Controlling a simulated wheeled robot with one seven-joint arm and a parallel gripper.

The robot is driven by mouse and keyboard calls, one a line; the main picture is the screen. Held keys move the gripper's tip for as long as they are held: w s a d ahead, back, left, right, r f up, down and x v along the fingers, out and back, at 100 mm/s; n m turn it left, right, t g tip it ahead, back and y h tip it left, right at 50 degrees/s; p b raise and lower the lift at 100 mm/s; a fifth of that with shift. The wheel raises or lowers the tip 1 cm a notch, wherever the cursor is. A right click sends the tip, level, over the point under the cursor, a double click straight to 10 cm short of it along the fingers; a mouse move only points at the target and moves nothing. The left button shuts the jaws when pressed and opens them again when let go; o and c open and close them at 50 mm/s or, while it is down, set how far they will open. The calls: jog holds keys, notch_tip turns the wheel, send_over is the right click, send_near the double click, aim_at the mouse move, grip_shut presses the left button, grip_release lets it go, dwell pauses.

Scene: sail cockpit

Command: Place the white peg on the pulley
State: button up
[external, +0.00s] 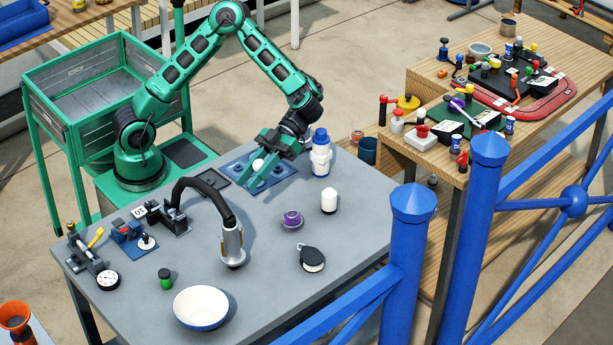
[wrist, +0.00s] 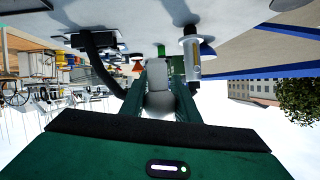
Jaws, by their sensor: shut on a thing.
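My gripper (external: 268,163) is low over a blue plate (external: 229,166) near the far edge of the grey table. Its green fingers are shut on a white piece, which I take for the white peg (external: 257,165). In the wrist view the pale peg (wrist: 158,103) shows between the two fingers (wrist: 158,85). I cannot tell whether its lower end touches the plate. A black and white rounded block (external: 312,258), perhaps the pulley, lies on the table towards the front right. A separate white round-topped cylinder (external: 328,201) stands upright on the table.
A blue and white bottle (external: 320,155) stands close right of my gripper. A purple piece (external: 292,220) and a black-hosed metal nozzle (external: 232,246) are on the table. A white bowl (external: 201,307) is at the front. A blue railing (external: 408,245) borders the table's right side.

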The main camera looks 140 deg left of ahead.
jog(key=w+a+r+n+t, duration=0.1)
jog(key=w+a, duration=0.2)
jog(key=w, duration=0.6)
jog(key=w+a+r+n+t, duration=0.1)
jog(key=w+a, duration=0.3)
jog(key=w, duration=0.5)
send_over(311, 258)
jog(key=d, duration=0.2)
notch_tip(311, 258, down, 7)
jog(key=shift+d+f, duration=0.15)
jog(key=shift+f, duration=0.8)
jog(key=shift+d+f, duration=0.1)
jog(key=shift+f, duration=0.8)
jog(key=shift+f, duration=0.1)
jog(key=o, duration=1)
